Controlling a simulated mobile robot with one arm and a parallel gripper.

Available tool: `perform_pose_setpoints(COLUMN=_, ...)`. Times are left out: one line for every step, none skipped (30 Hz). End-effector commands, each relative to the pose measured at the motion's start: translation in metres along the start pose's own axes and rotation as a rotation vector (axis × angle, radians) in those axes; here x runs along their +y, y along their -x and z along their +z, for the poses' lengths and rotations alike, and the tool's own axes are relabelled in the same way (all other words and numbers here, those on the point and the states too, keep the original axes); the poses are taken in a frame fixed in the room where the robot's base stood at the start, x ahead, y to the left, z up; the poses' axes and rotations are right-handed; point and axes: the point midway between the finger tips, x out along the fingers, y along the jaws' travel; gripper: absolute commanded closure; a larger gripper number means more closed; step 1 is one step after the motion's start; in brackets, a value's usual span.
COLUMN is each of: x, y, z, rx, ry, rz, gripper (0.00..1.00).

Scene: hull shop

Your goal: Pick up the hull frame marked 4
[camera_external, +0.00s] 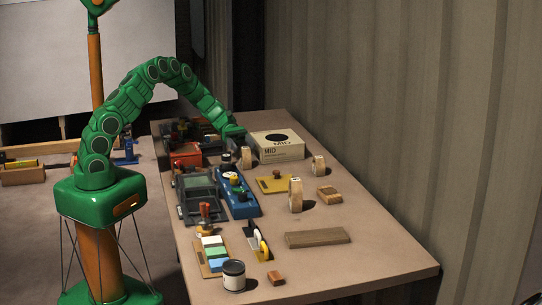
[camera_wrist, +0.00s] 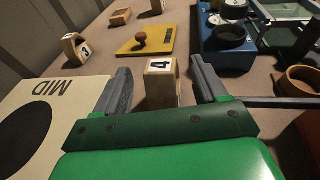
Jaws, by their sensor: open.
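The hull frame marked 4 (camera_wrist: 161,88) is a pale wooden piece with a black 4 on a white label. It stands upright on the table, and its lower part is hidden behind my gripper's green palm bar. My gripper (camera_wrist: 160,70) is open, with one grey finger on each side of this frame; I cannot tell whether either finger touches it. In the external view, my gripper (camera_external: 236,137) is low at the far part of the table, just behind a wooden frame (camera_external: 246,158) beside the MID box. Another hull frame marked 3 (camera_wrist: 75,47) stands farther off.
The cream MID box (camera_external: 277,147) stands close beside my gripper. A blue tool unit (camera_external: 237,192) is on the other side. A yellow board with a knob (camera_wrist: 142,45) lies beyond the frame.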

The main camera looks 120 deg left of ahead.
Motion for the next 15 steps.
perform_pose_setpoints(x=-0.0004, y=-0.0041, z=0.0001, rx=0.0, ry=0.0, rz=-0.002, gripper=0.28)
perform_pose_setpoints(x=-0.0004, y=-0.0055, z=0.0001, rx=0.0, ry=0.0, rz=-0.001, gripper=0.28)
perform_pose_setpoints(x=-0.0004, y=-0.0065, z=0.0, rx=0.0, ry=0.0, rz=-0.001, gripper=0.28)
perform_pose_setpoints(x=-0.0003, y=-0.0067, z=0.0001, rx=0.0, ry=-0.001, rz=-0.001, gripper=0.28)
perform_pose_setpoints(x=-0.0002, y=-0.0067, z=0.0001, rx=0.001, ry=-0.001, rz=-0.001, gripper=0.28)
perform_pose_setpoints(x=-0.0002, y=-0.0066, z=0.0001, rx=0.0, ry=-0.001, rz=-0.001, gripper=0.28)
perform_pose_setpoints(x=-0.0002, y=-0.0065, z=0.0, rx=0.0, ry=-0.001, rz=-0.001, gripper=0.28)
perform_pose_setpoints(x=-0.0002, y=-0.0065, z=0.0002, rx=0.0, ry=-0.001, rz=-0.001, gripper=0.28)
perform_pose_setpoints(x=-0.0002, y=-0.0065, z=0.0002, rx=0.0, ry=-0.001, rz=-0.001, gripper=0.31)
perform_pose_setpoints(x=-0.0002, y=-0.0064, z=0.0002, rx=0.0, ry=-0.001, rz=-0.001, gripper=0.36)
perform_pose_setpoints(x=-0.0003, y=-0.0065, z=0.0002, rx=0.0, ry=-0.001, rz=-0.001, gripper=0.41)
perform_pose_setpoints(x=-0.0003, y=-0.0065, z=0.0002, rx=0.0, ry=-0.001, rz=-0.001, gripper=0.47)
perform_pose_setpoints(x=-0.0003, y=-0.0065, z=0.0002, rx=0.0, ry=-0.001, rz=-0.001, gripper=0.51)
perform_pose_setpoints(x=-0.0004, y=-0.0065, z=0.0002, rx=0.0, ry=-0.001, rz=-0.001, gripper=0.56)
perform_pose_setpoints(x=-0.0004, y=-0.0065, z=0.0002, rx=0.0, ry=-0.001, rz=-0.001, gripper=0.62)
